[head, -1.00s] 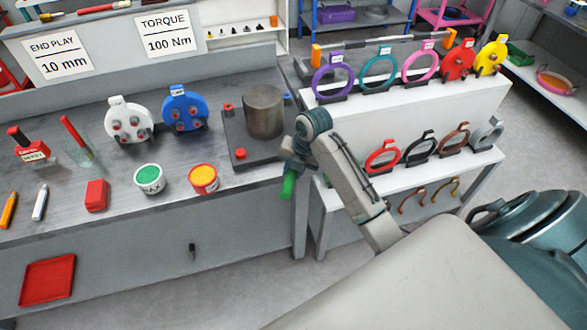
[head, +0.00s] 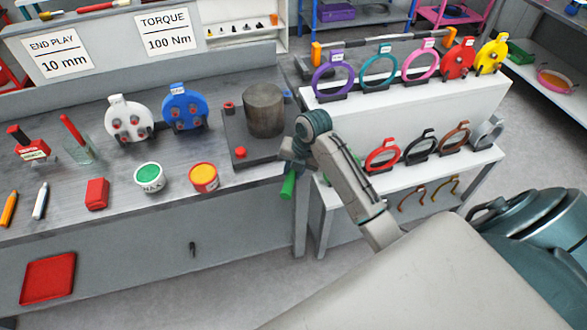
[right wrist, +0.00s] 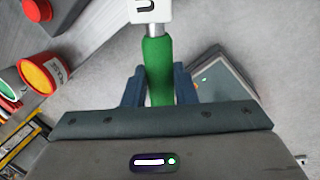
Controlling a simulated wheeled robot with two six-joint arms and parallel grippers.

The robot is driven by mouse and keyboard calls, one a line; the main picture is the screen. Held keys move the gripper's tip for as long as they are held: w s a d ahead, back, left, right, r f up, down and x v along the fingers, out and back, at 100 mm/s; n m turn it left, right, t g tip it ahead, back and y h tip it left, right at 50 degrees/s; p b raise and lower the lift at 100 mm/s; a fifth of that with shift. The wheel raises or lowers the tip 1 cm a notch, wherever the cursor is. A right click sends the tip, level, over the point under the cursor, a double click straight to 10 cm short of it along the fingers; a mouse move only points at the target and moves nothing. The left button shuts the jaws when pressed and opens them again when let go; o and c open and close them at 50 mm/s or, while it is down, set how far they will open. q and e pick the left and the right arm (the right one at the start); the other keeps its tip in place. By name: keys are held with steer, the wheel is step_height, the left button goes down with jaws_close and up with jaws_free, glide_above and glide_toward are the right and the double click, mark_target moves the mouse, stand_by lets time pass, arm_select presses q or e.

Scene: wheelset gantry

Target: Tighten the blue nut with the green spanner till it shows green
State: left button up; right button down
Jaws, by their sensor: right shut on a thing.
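My right gripper (head: 292,168) is in front of the bench's right end. In the right wrist view its two blue-grey fingers (right wrist: 159,88) are shut on the green handle of the spanner (right wrist: 158,62). A metal shaft and a white piece with a dark mark extend from the handle, cut off by the top edge. In the head view the green handle (head: 288,186) hangs below the gripper. A small blue piece, probably the blue nut (head: 288,95), shows at the far right corner of the dark plate, beside the grey cylinder; its detail is too small to tell. My left gripper is not in view.
The dark plate (head: 238,128) carries the cylinder (head: 264,110) and red pieces at two corners. Yellow (head: 203,177) and green-lidded (head: 149,177) tubs stand left of it. A white rack (head: 405,115) with coloured rings stands close right of the gripper.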

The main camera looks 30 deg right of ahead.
steer(key=shift+f+b, duration=0.35)
steer(key=shift+f, duration=0.5)
steer(key=shift+w+a+m+p, duration=0.4)
steer(key=shift+w+a, duration=0.1)
steer(key=shift+w, duration=0.05)
steer(key=shift+w+a+m, duration=0.3)
steer(key=shift+s+d+p, duration=0.4)
steer(key=shift+p, duration=0.05)
